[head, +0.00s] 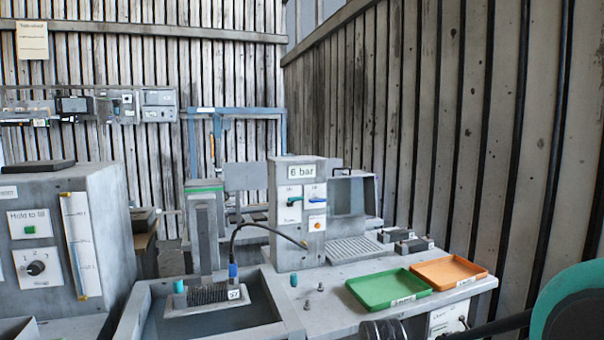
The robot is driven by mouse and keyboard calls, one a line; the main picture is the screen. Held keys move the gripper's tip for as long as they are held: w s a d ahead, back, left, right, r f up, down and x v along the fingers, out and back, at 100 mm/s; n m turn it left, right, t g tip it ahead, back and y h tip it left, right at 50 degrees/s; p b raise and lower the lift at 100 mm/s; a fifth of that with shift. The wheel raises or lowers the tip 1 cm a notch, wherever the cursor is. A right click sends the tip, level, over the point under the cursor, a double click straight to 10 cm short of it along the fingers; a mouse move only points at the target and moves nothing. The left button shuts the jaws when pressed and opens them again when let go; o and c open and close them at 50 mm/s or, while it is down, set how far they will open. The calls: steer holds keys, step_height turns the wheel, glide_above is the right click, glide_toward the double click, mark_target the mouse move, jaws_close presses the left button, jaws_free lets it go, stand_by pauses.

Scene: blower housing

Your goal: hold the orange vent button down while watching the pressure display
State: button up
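The orange vent button (317,226) is a small round button on a white plate on the front of a grey upright housing, right of centre. Nothing touches it. The pressure display (301,171) is at the top of the same housing and reads "6 bar". A dark part at the bottom edge, right of centre, appears to be my gripper (385,329). It is well below and to the right of the button, apart from it. Its fingers cannot be made out, so I cannot tell whether it is open or shut.
A green tray (388,289) and an orange tray (448,273) lie on the bench right of the housing. A black hose (236,240) arches left of it. Small pegs stand in front. A grey cabinet (60,240) with a knob and green button is at left.

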jaws_close()
stand_by(1.5)
